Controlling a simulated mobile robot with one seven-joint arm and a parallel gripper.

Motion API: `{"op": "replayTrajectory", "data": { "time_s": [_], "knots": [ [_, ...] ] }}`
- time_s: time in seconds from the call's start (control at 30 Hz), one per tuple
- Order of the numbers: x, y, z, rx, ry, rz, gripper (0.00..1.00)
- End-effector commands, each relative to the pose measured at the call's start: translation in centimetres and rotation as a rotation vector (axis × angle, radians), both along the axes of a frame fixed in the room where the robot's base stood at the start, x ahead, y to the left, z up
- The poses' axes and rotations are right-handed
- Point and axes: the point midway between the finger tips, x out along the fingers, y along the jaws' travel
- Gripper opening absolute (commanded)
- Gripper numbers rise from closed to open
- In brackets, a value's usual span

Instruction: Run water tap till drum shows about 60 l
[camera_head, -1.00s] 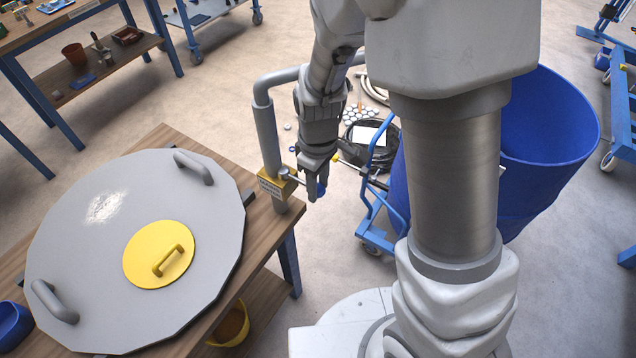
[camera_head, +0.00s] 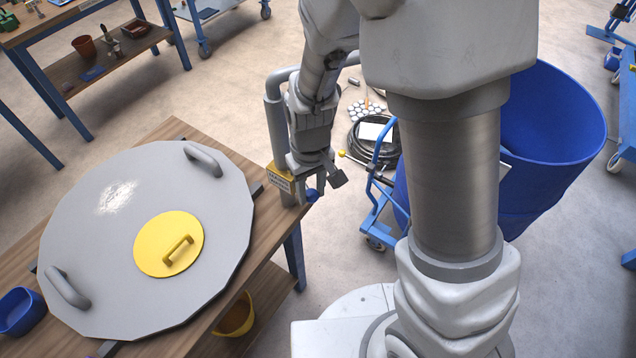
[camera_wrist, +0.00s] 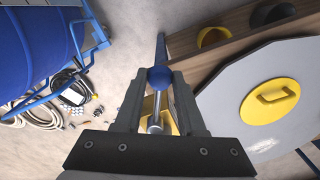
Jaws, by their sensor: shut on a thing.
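The water tap is a grey pipe (camera_head: 276,125) with a yellow labelled block (camera_head: 281,178) at the bench corner. Its metal lever (camera_wrist: 155,122) ends in a blue ball knob (camera_wrist: 159,79). In the wrist view my gripper (camera_wrist: 159,82) has one finger on each side of the knob and is shut on it. The knob (camera_head: 315,194) is partly hidden by my gripper (camera_head: 318,180) in the head view. A large blue drum (camera_head: 556,135) stands at the right, partly behind my body. No litre reading and no running water can be made out.
A grey round lid (camera_head: 110,240) with a yellow hatch (camera_head: 155,250) covers much of the wooden bench (camera_head: 175,130). A blue trolley frame (camera_head: 375,215) stands by the drum. Coiled black hose (camera_head: 365,135) lies on the floor behind. A workbench stands at the upper left.

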Motion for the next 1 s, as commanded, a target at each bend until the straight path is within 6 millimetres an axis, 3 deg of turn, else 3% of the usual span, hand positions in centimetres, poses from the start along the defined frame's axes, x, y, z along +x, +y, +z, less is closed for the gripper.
{"op": "replayTrajectory", "data": {
  "time_s": [0.33,0.83,0.87,1.0],
  "knots": [
    [-0.3,1.2,0.1,0.002,-0.002,-0.136,0.00],
    [-0.3,1.4,0.1,0.002,-0.003,-0.154,0.00],
    [-0.3,1.4,0.1,0.002,-0.003,-0.154,0.44],
    [-0.4,1.4,0.1,0.001,-0.003,-0.154,0.69]
  ]
}}
